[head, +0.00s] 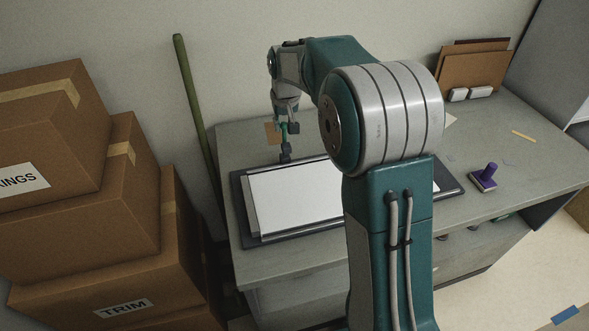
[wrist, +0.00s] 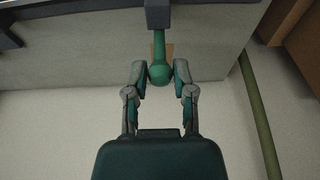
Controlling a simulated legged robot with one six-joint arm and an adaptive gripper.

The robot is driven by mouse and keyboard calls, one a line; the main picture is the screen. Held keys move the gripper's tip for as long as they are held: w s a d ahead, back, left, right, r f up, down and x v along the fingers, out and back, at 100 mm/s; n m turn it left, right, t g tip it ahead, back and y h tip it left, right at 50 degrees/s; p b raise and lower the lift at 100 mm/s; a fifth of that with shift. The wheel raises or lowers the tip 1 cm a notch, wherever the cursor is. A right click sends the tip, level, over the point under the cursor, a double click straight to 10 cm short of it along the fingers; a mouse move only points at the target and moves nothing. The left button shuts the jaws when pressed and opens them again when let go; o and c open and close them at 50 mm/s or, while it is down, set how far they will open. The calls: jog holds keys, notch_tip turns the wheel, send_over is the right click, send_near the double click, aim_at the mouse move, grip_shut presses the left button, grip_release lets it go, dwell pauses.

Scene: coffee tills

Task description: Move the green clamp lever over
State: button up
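The green clamp lever (wrist: 159,46) shows in the wrist view as a green stem with a round knob. It rises from a dark clamp block (wrist: 158,14). My gripper (wrist: 160,71) has one finger on each side of the knob, and both appear to press against it. In the head view, the lever (head: 284,131) is a small green piece at my gripper (head: 287,124), partly hidden by the fingers. The clamp block stands at the back edge of a dark-framed board (head: 246,219) with a white sheet (head: 295,192) on it.
The board lies on a grey counter (head: 235,150). Stacked cardboard boxes (head: 120,215) and a green pole (head: 196,110) stand left of the counter.

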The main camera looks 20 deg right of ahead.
jog(key=shift+s, duration=0.7)
jog(key=shift+s+f, duration=0.15)
jog(key=shift+s, duration=0.7)
jog(key=shift+s+f, duration=0.35)
jog(key=shift+s, duration=0.35)
jog(key=shift+s+f, duration=0.3)
jog(key=shift+s, duration=0.45)
jog(key=shift+s+f, duration=0.2)
jog(key=shift+f, duration=0.05)
jog(key=shift+s+f, duration=0.75)
jog(key=shift+s, duration=0.1)
jog(key=shift+s+f, duration=0.1)
